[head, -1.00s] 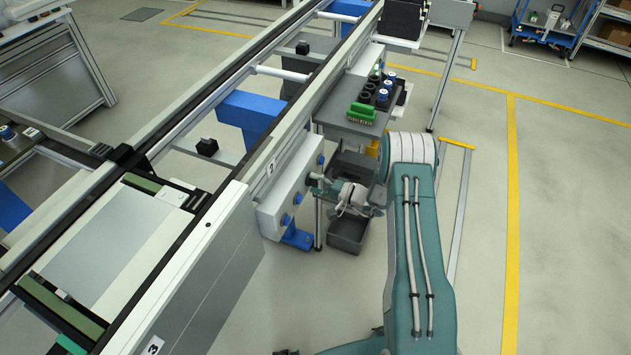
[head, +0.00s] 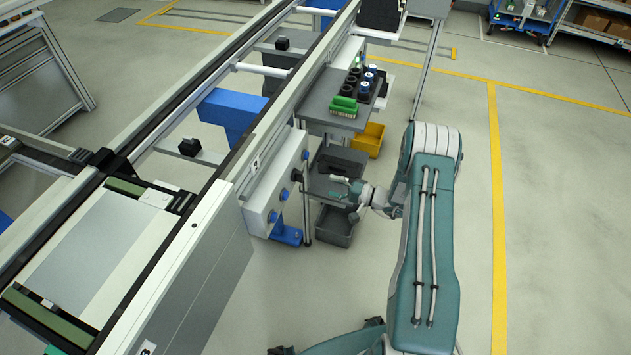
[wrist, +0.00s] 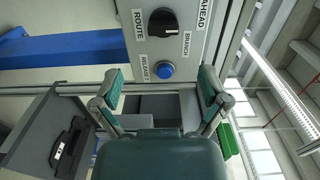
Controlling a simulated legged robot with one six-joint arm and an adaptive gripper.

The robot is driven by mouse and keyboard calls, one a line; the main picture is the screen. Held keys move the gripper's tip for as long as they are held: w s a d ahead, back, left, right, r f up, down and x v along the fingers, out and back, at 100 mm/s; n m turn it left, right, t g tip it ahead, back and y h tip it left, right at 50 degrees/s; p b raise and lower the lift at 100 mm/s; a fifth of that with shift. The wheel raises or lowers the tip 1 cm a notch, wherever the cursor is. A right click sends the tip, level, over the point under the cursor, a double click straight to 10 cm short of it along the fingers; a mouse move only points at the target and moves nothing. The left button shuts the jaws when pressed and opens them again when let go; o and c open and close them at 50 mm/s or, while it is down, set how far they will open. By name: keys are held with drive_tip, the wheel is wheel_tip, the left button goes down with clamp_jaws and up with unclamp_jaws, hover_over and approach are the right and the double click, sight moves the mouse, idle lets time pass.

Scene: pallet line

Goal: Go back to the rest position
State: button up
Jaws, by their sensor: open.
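My gripper (head: 342,184) is open and empty, held in the air to the right of the conveyor's side control panel (head: 270,200), apart from it. In the wrist view the two teal-padded fingers of my gripper (wrist: 160,82) stand wide apart with nothing between them. Beyond them the grey panel (wrist: 205,55) shows a black rotary switch (wrist: 163,22) marked ROUTE, with BRANCH and AHEAD labels. Below the switch is a blue button (wrist: 163,70) with a partly readable RELEASE label.
A small grey shelf (head: 318,112) holds green parts (head: 343,106) and several dark and blue cylinders. A yellow bin (head: 370,140) and a dark grey bin (head: 335,228) sit lower. The conveyor (head: 215,215) fills the left. Open floor (head: 560,220) lies at right.

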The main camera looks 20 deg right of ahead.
drive_tip(key=shift+v, duration=0.95)
drive_tip(key=s+a+r+n+g+h, duration=0.1)
drive_tip(key=s+a+r+n+g, duration=0.2)
drive_tip(key=r, duration=0.4)
drive_tip(key=s+a+r+n+g+h, duration=0.1)
drive_tip(key=s+a+r+g, duration=0.3)
drive_tip(key=r, duration=0.3)
drive_tip(key=s+a+r+n+g+h, duration=0.2)
drive_tip(key=a+r+g, duration=0.15)
drive_tip(key=r, duration=0.45)
drive_tip(key=s+r+t+h, duration=0.2)
drive_tip(key=s+r+h, duration=0.3)
drive_tip(key=s, duration=0.5)
drive_tip(key=s+r+n+t+h, duration=0.1)
drive_tip(key=s+r+t+h, duration=0.2)
drive_tip(key=s, duration=0.7)
drive_tip(key=shift+s+d+r+h, duration=0.45)
drive_tip(key=shift+r+h, duration=0.85)
drive_tip(key=shift+r, duration=0.9)
drive_tip(key=shift+t, duration=0.25)
